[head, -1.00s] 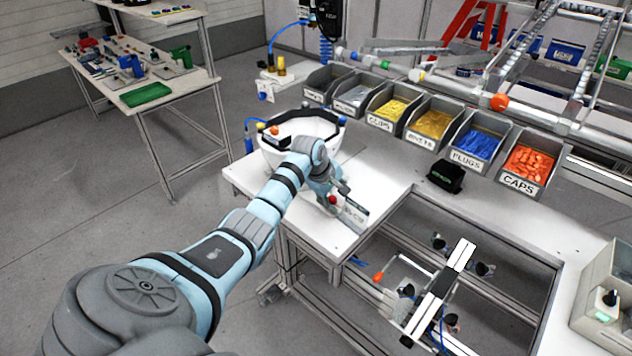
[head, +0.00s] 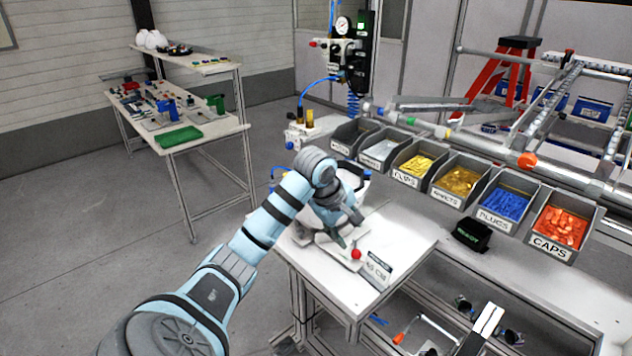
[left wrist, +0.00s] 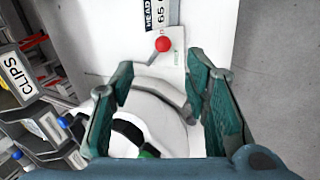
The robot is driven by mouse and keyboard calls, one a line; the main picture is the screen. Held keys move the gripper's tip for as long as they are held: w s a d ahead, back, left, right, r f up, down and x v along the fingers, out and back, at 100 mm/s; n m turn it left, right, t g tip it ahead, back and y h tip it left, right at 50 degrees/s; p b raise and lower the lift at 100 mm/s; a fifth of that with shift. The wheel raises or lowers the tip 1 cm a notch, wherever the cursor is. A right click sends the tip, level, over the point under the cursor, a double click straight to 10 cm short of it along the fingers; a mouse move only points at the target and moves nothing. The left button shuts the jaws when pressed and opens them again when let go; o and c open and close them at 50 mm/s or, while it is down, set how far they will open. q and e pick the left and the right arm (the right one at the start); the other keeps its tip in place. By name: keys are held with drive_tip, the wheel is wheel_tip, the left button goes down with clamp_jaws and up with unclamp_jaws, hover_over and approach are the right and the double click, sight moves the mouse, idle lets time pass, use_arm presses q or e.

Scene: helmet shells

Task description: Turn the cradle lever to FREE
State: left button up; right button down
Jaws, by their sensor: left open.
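The red ball knob (head: 356,254) of the lever stands at the front of the white bench's corner, beside a printed label plate (head: 377,272). In the left wrist view the knob (left wrist: 163,44) lies beyond the fingertips, and a small green-printed label is close below it. The lever's marking is too small to read. My left gripper (head: 350,228) is open and empty, just above and behind the knob, apart from it. Its two teal fingers (left wrist: 158,82) frame the gap in the wrist view. The white helmet shell (left wrist: 155,115) sits below the fingers. My right gripper is out of view.
A row of bins runs along the bench's back, including the clips bin (head: 416,180) and caps bin (head: 548,253). A black block (head: 471,234) stands before them. A gauge stand (head: 345,45) rises behind. The white bench top (head: 405,232) right of my gripper is clear.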

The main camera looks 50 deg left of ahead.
use_arm(q)
drive_tip(key=s+d+f+m, duration=0.1)
drive_tip(key=f, duration=0.2)
drive_tip(key=s+d+f+m, duration=0.1)
drive_tip(key=d+f+m, duration=0.1)
drive_tip(key=f, duration=0.1)
drive_tip(key=s+d+f+m, duration=0.1)
drive_tip(key=d+f, duration=0.1)
drive_tip(key=f, duration=0.1)
drive_tip(key=shift+f+m+g, duration=0.2)
drive_tip(key=shift+m+g, duration=0.1)
drive_tip(key=shift+g, duration=0.1)
drive_tip(key=s+d+f+m, duration=0.5)
drive_tip(key=s+f, duration=0.2)
drive_tip(key=f, duration=0.3)
drive_tip(key=s+f+m+b, duration=0.1)
drive_tip(key=s+f, duration=0.2)
drive_tip(key=f, duration=0.6)
drive_tip(key=s+a+f+m+g+y+b, duration=0.1)
drive_tip(key=s+f, duration=0.2)
drive_tip(key=f, duration=0.7)
drive_tip(key=shift+s+a+f+b, duration=0.3)
drive_tip(key=shift+s, duration=0.05)
drive_tip(key=shift+c, duration=0.5)
